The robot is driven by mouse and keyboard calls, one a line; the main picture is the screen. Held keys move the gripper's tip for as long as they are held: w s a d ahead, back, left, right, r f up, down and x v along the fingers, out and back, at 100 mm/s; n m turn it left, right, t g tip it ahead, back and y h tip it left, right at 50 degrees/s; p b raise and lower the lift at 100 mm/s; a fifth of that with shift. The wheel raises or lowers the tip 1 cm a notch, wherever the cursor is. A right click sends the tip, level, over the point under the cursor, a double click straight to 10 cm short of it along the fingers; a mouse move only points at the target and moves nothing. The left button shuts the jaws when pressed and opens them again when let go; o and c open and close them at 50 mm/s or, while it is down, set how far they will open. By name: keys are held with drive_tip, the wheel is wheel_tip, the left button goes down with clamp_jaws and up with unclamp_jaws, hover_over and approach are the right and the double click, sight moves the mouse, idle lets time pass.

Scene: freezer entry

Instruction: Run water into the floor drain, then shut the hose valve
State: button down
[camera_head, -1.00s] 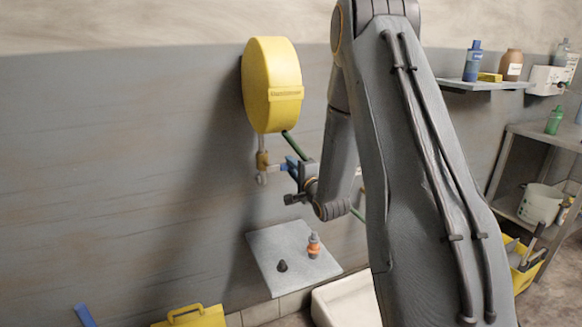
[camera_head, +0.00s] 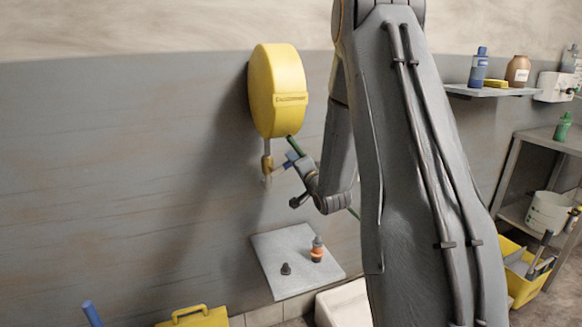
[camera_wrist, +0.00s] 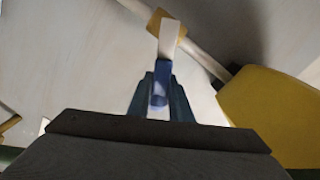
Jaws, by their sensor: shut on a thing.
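A yellow hose reel (camera_head: 278,88) is mounted on the grey wall, and its yellow side fills the right of the wrist view (camera_wrist: 275,115). Below it a brass valve (camera_head: 267,163) sits on a pipe; its yellow body also shows in the wrist view (camera_wrist: 157,22). A blue-ended lever (camera_wrist: 161,68) sticks out from the valve. My gripper (camera_head: 291,160) is shut on this lever at the valve's right. A green hose (camera_head: 295,146) runs down from the reel behind my gripper and shows again right of my arm. No floor drain or water is clearly visible.
A grey wall shelf (camera_head: 296,262) below holds an orange-banded bottle (camera_head: 317,250) and a small dark object (camera_head: 286,268). A white basin (camera_head: 342,306) and yellow case (camera_head: 195,318) are lower down. Shelves and a yellow bucket (camera_head: 525,275) stand at right.

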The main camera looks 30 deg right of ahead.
drive_tip(key=shift+a+r+n, duration=0.3)
drive_tip(key=shift+r+n, duration=0.2)
drive_tip(key=shift+n, duration=0.4)
drive_tip(key=shift+a+r+n, duration=0.3)
drive_tip(key=shift+r+n, duration=0.15)
drive_tip(key=shift+n, duration=0.45)
drive_tip(key=c, duration=1.6)
unclamp_jaws()
drive_tip(key=shift+s+a+b, duration=0.2)
drive_tip(key=shift+s+b, duration=0.25)
drive_tip(key=shift+s, duration=1.5)
drive_tip(key=shift+s+a+b, duration=0.2)
drive_tip(key=shift+s+b, duration=0.2)
drive_tip(key=shift+s, duration=1.5)
